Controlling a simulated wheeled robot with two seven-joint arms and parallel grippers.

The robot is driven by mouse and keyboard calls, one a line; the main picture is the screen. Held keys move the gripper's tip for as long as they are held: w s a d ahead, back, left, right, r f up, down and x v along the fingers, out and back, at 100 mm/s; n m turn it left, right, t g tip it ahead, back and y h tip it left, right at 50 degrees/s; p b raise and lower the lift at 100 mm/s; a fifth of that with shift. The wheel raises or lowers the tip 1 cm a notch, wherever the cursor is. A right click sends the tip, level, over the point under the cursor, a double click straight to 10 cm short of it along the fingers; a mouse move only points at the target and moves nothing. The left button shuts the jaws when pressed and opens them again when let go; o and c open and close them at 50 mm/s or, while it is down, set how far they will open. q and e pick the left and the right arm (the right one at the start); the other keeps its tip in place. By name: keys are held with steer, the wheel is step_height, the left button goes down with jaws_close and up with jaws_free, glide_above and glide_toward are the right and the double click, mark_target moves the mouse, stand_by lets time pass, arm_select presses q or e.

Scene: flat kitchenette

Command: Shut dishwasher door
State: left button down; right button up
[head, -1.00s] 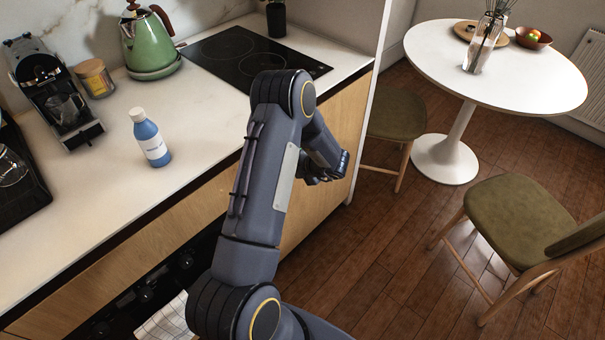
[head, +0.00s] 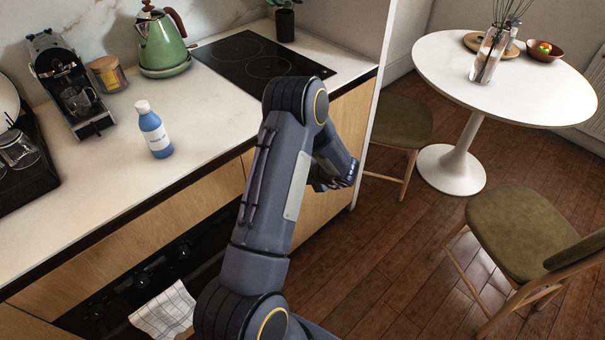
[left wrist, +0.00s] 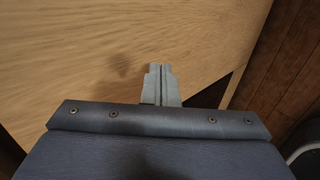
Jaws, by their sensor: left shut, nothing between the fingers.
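No dishwasher door can be told apart for certain. A light wooden panel (left wrist: 90,60) fills most of the left wrist view, with a dark gap at its lower right edge. In the head view, wooden fronts (head: 345,125) run under the counter, partly hidden by my left arm. My left gripper (left wrist: 161,70) is shut and empty, its fingers pointing at the wooden panel; I cannot tell whether they touch it. In the head view, the left hand is mostly hidden behind its own forearm, beside the right end of the cabinets. My right gripper is not in view.
A black oven front (head: 140,285) with knobs has a checked towel (head: 165,312) hanging at it. The counter (head: 110,175) holds a blue bottle (head: 154,132) and a green kettle (head: 162,45). A chair (head: 515,235) and round table (head: 440,60) stand right; wooden floor between is open.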

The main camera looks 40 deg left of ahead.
arm_select(q)
steer(key=v, duration=0.9)
steer(key=shift+a+r, duration=0.2)
steer(key=shift+r, duration=0.1)
steer(key=shift+w, duration=0.15)
